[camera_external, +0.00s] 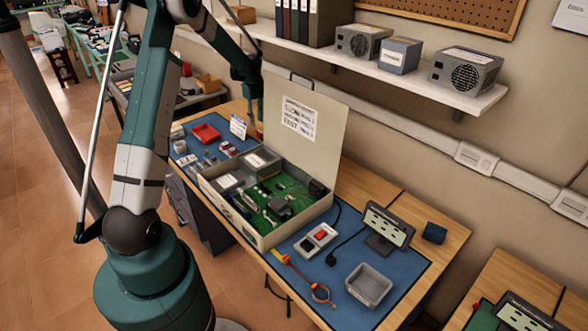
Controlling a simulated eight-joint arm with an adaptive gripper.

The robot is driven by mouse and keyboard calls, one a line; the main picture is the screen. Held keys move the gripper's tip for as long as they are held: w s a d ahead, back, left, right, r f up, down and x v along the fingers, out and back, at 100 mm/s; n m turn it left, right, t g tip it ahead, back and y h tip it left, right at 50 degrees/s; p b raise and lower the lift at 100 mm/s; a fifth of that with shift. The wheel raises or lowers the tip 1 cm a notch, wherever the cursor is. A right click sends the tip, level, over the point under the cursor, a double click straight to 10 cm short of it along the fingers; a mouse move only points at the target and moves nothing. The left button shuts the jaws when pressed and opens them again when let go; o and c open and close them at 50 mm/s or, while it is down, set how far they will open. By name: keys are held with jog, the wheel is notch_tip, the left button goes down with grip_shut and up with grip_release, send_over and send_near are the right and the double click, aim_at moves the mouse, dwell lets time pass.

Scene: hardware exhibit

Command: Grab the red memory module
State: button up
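I cannot clearly pick out the red memory module. A small red and white item (228,148) lies on the blue mat left of the case, too small to identify. My gripper (257,128) points down at the back of the bench, beside the left edge of the open lid. A small reddish patch shows at its tip; I cannot tell whether it is held or part of the gripper. The fingers are too small and dark to read. The open case (262,238) holds a green circuit board (285,192) with several parts.
The raised lid (305,125) stands behind the case. A red tray (206,133) and small items lie left. A shelf (420,80) runs above.

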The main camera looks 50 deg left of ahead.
aim_at(260, 131)
jog(key=shift+w+a+f+m, duration=0.4)
jog(key=shift+w+a+f, duration=0.2)
jog(key=shift+f, duration=0.2)
jog(key=shift+d+f, duration=0.1)
jog(key=shift+f, duration=1.2)
jog(key=shift+f, duration=0.15)
jog(key=shift+w+d+f+b, duration=0.1)
jog(key=shift+f+b, duration=0.05)
jog(key=shift+f, duration=1.1)
jog(key=shift+d+f+b, duration=0.1)
jog(key=shift+f+b, duration=0.05)
jog(key=shift+f, duration=1.05)
jog(key=c, duration=0.9)
